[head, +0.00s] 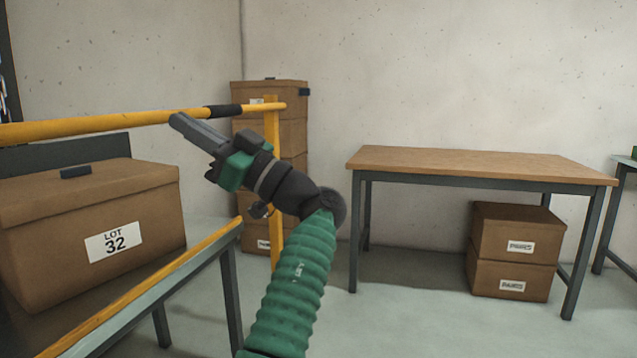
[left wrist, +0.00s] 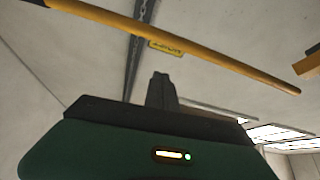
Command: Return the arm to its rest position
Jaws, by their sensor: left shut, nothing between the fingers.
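My left arm rises from the bottom middle of the head view, with a green ribbed sleeve. My left gripper (head: 180,122) is raised and points up and to the left, with its fingers together and empty. In the head view its tips show just below the yellow rail (head: 100,125). In the left wrist view the closed fingers (left wrist: 161,88) stand above the green gripper housing, and the yellow rail (left wrist: 180,45) crosses above them. My right gripper is in neither view.
A brown LOT 32 box (head: 60,215) sits on a yellow-edged table (head: 150,290) at left. Stacked boxes (head: 270,95) stand against the wall. Open floor (head: 420,310) lies between.

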